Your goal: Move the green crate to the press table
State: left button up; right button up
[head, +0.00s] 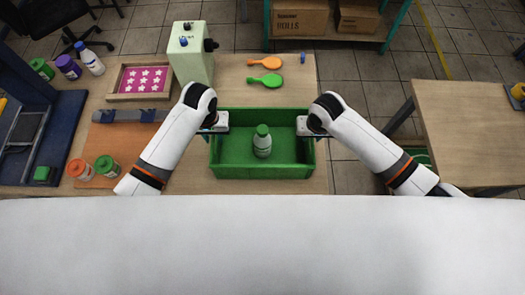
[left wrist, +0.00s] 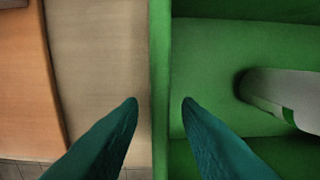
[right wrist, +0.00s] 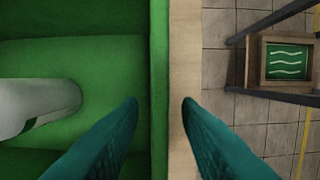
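The green crate (head: 262,172) sits at the right end of the wooden work table, with a white bottle with a green cap (head: 262,142) upright inside. My left gripper (head: 208,135) is at the crate's left wall; in the left wrist view its fingers (left wrist: 160,103) stand either side of that wall (left wrist: 160,60), with gaps showing. My right gripper (head: 316,134) is at the right wall; in the right wrist view its open fingers (right wrist: 160,103) stand either side of that wall (right wrist: 159,60). The press table, apparently the wooden table at right (head: 475,125), stands apart.
A pale green machine (head: 190,55), orange and green paddles (head: 265,80), a pink star-patterned frame (head: 140,81) and several bottles are on the work table. A shelf with cardboard boxes (head: 300,18) stands behind. Tiled floor (head: 385,100) separates the two tables.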

jog(key=shift+r, duration=0.1)
pick_arm(q)
notch_tip(320, 180, up, 12)
pick_arm(e)
notch_tip(320, 180, up, 12)
jog(key=s, duration=0.1)
jog(key=shift+s, duration=0.35)
dwell(0.3)
pick_arm(q)
jog(key=shift+s+f, duration=0.1)
pick_arm(e)
jog(key=shift+s+f, duration=0.1)
jog(key=shift+f, duration=0.15)
